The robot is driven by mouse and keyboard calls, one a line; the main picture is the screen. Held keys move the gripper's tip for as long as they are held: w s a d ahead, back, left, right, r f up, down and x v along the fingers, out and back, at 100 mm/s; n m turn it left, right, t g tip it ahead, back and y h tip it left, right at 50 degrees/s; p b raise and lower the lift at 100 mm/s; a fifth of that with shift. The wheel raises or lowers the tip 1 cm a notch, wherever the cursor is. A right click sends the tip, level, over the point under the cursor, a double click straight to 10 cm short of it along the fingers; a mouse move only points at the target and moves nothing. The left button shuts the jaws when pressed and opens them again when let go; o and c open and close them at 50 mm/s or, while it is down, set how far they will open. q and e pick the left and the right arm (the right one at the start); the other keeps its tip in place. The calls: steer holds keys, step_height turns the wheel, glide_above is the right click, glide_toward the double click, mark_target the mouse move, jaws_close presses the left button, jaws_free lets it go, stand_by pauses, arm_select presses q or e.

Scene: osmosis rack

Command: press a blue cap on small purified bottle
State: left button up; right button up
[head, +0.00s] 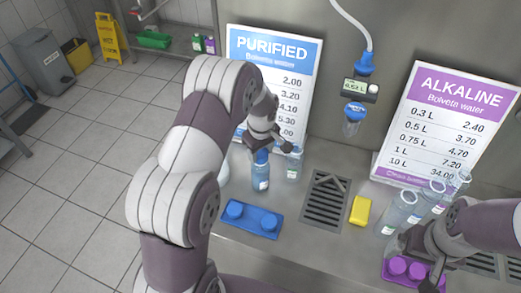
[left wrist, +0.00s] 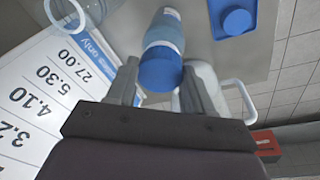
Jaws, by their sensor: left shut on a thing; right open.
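My left gripper (head: 262,143) is shut on a blue cap (left wrist: 160,69). The cap is at the top of a small clear bottle with a blue label (head: 261,177), which stands upright on the counter. In the left wrist view the bottle (left wrist: 164,35) lines up with the cap between my two fingers. I cannot tell whether the cap is fully seated. My right gripper (head: 414,260) is open by the purple tray at the right, away from this bottle.
Another clear bottle (head: 293,165) stands close to the right of the capped one. The purified sign (head: 272,72) is behind. A drain grate (head: 326,200) and yellow sponge (head: 360,211) lie mid-counter. Clear bottles (head: 398,212) and a purple tray (head: 398,281) with purple caps are at right.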

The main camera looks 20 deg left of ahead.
arm_select(q)
steer(key=shift+f+b, duration=0.3)
steer(key=shift+f, duration=0.1)
stand_by(0.4)
steer(key=shift+s+f, duration=0.1)
stand_by(0.3)
stand_by(0.4)
steer(key=o, duration=1.5)
steer(key=shift+c, duration=0.2)
